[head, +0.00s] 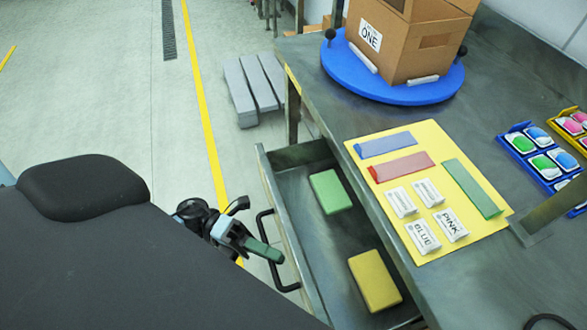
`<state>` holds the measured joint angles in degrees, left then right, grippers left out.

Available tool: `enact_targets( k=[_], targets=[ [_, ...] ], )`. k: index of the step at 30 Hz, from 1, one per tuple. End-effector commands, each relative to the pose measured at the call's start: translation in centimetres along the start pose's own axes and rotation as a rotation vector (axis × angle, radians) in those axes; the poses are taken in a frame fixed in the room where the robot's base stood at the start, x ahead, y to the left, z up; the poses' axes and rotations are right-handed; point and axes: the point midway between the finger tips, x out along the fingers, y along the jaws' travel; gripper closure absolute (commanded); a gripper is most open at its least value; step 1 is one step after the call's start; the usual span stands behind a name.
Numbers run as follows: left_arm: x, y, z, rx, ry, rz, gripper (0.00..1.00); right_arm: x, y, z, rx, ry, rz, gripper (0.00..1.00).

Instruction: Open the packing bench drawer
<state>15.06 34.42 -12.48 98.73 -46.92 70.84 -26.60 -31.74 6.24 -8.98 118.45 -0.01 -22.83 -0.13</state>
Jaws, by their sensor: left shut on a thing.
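The packing bench (330,85) has a grey metal top and stands on the right. Its drawer (310,245) is pulled out toward the left, and its inside shows. A green block (330,191) and a yellow block (375,281) lie in the drawer. The drawer's black bar handle (289,287) is on its left front face. My left gripper (268,252) is at the middle of the handle and is shut on it; the fingers hide that part of the bar. My right gripper is not in view.
On the bench are a blue turntable (345,68) with a cardboard box (410,40), a yellow mat (480,170) with colored strips and white packets, and blue trays (510,150) of colored items. Grey bars (250,85) lie beyond the drawer. Floor to the left is clear.

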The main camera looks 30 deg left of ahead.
Motion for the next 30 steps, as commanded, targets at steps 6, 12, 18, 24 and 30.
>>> enact_targets(
  k=[6,12,18,24,30],
  targets=[
    [-3.0,-0.8,-3.0,-0.003,0.000,0.002,1.00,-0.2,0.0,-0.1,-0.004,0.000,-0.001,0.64],
    [-4.9,-1.3,-4.8,0.000,0.000,0.001,1.00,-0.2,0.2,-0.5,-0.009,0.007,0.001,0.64],
    [-5.7,-1.6,-5.6,0.002,-0.001,0.000,1.00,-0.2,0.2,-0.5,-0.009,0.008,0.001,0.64],
    [-5.8,-1.6,-5.7,0.002,-0.001,-0.001,1.00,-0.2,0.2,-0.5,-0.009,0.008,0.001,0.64],
    [-5.8,-1.6,-5.7,0.002,-0.001,0.000,1.00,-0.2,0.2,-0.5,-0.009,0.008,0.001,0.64]
  ],
)
